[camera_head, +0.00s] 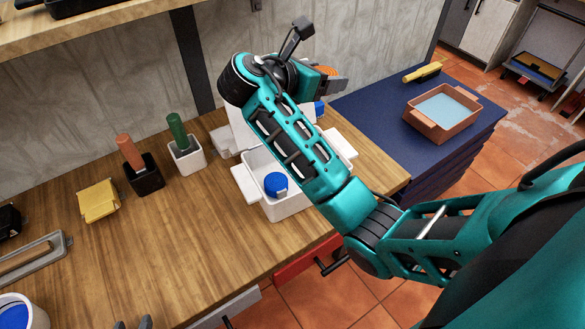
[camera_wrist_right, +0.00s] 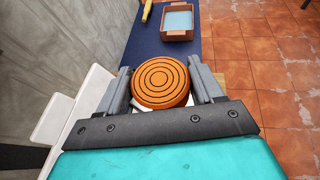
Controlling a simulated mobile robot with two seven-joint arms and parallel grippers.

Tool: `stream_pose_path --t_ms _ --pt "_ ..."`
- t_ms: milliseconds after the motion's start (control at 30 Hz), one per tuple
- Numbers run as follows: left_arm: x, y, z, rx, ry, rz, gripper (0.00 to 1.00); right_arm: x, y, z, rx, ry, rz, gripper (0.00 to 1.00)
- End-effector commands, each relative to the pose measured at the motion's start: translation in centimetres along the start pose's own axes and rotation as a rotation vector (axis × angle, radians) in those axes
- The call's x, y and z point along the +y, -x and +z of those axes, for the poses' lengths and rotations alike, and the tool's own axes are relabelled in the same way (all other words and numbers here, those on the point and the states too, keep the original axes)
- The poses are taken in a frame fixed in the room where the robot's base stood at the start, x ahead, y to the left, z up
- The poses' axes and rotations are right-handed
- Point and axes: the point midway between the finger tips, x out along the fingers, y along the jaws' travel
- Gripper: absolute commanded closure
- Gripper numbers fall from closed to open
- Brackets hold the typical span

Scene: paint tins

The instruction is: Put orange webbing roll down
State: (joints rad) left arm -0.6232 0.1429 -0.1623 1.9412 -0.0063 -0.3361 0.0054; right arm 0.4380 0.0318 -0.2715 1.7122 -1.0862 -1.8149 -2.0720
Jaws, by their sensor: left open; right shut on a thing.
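The orange webbing roll (camera_wrist_right: 160,83), a round coil with dark concentric rings, sits between the two grey fingers of my right gripper (camera_wrist_right: 163,88) in the right wrist view. The fingers are shut on its sides. In the head view, the roll (camera_head: 329,71) shows only in part beside my right gripper (camera_head: 335,84), above the far right part of the wooden bench (camera_head: 180,240). My arm hides much of what lies under it. Only the fingertips of my left gripper (camera_head: 133,323) show at the bottom edge; they are apart with nothing visible between them.
A white box (camera_head: 285,209) with side flaps holds a blue round item (camera_head: 276,184), partly under my right arm. Green-handled (camera_head: 177,130) and orange-handled (camera_head: 130,151) tools stand in holders. A yellow item (camera_head: 98,200) lies nearby. A navy cabinet (camera_head: 375,110) carries a terracotta tray (camera_head: 431,127). The bench middle is clear.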

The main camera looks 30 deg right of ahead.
Motion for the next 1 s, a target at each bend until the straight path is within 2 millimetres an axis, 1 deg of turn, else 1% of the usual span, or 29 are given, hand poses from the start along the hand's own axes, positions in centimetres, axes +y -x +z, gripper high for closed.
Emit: stream_pose_path --t_ms 67,167,400,500,600,700,867,1000 --pt "0.0 0.0 0.1 -0.001 0.0 0.0 0.57 -0.1 -0.3 -0.9 0.0 0.002 -0.011 0.66" --pt "0.0 0.0 0.1 -0.002 0.0 0.0 0.57 -0.2 -1.2 -3.0 0.0 0.004 -0.013 0.66" --pt "0.1 0.1 0.3 -0.007 0.001 0.001 0.57 -0.2 -3.7 -9.0 0.0 0.005 -0.011 0.66" --pt "0.1 0.1 0.3 -0.007 0.001 0.001 0.57 -0.1 -4.6 -11.3 0.0 0.003 -0.009 0.66" --pt "0.1 0.1 0.4 -0.007 0.001 0.002 0.57 -0.1 -5.4 -13.2 0.0 0.002 -0.008 0.66" --pt "0.1 0.1 0.4 -0.007 0.001 0.002 0.57 -0.1 -5.9 -14.4 -0.001 0.0 -0.008 0.66" --pt "0.1 0.1 0.4 -0.007 0.001 0.002 0.57 -0.1 -6.4 -15.5 -0.001 -0.001 -0.008 0.66" --pt "0.1 0.1 0.3 -0.007 0.001 0.002 0.57 -0.1 -7.1 -17.2 -0.001 0.001 -0.008 0.66"
